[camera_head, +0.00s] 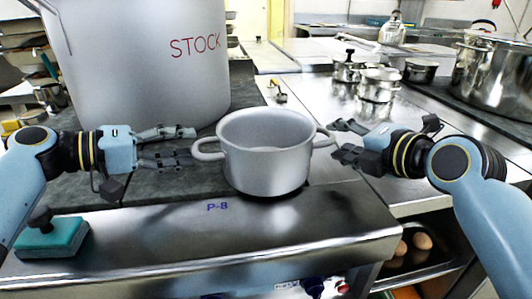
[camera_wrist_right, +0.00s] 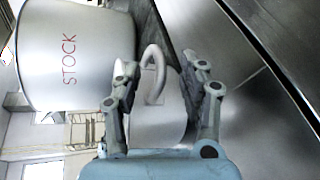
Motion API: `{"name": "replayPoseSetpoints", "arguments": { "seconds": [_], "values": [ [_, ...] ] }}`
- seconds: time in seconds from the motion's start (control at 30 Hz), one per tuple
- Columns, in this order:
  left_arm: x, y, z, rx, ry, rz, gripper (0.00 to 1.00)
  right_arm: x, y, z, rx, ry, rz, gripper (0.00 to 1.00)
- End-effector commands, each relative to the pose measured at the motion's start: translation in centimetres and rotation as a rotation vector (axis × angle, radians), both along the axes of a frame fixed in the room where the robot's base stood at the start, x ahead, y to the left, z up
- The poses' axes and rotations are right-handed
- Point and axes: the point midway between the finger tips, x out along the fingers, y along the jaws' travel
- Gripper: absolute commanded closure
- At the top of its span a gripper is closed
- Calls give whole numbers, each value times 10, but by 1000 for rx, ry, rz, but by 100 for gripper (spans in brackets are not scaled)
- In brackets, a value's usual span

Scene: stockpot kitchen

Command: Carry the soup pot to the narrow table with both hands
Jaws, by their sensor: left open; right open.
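The soup pot (camera_head: 266,165) is a grey-white metal pot with two loop handles, upright and empty-looking, near the front edge of the counter in the head view. My left gripper (camera_head: 192,145) is open, with its fingertips close to the pot's left handle. My right gripper (camera_head: 338,140) is open by the right handle. In the right wrist view the right gripper (camera_wrist_right: 163,88) has its fingers on either side of the pot's handle (camera_wrist_right: 155,72), apart from it. I cannot tell which surface is the narrow table.
A tall pot marked STOCK (camera_head: 140,60) stands close behind on the left. A teal sponge holder (camera_head: 52,237) lies at front left. Small steel pots (camera_head: 379,84) and a large shiny pot (camera_head: 497,75) stand at right. Eggs (camera_head: 422,241) lie on a lower shelf.

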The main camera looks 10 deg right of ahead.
Motion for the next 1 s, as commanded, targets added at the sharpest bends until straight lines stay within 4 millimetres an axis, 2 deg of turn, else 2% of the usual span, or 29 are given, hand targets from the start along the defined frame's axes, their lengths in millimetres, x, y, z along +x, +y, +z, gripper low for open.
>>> {"name": "replayPoseSetpoints", "arguments": {
  "seconds": [0.1, 0.23, 0.63, 0.93, 1.0],
  "values": [
    [7, -16, -3, -2, 1, -1, 59, 16, 6, -5, 2, 0, 1, 58],
    [11, -27, -6, -1, 0, -1, 59, 27, 9, -9, 0, 0, 0, 58],
    [14, -32, -7, 0, 0, 0, 59, 31, 11, -11, -1, 0, 0, 58],
    [13, -31, -8, 1, 0, 0, 98, 31, 11, -11, -1, 1, 0, 97],
    [13, -31, -8, 2, 1, 0, 100, 31, 11, -12, -2, 2, 1, 100]
  ]
}}
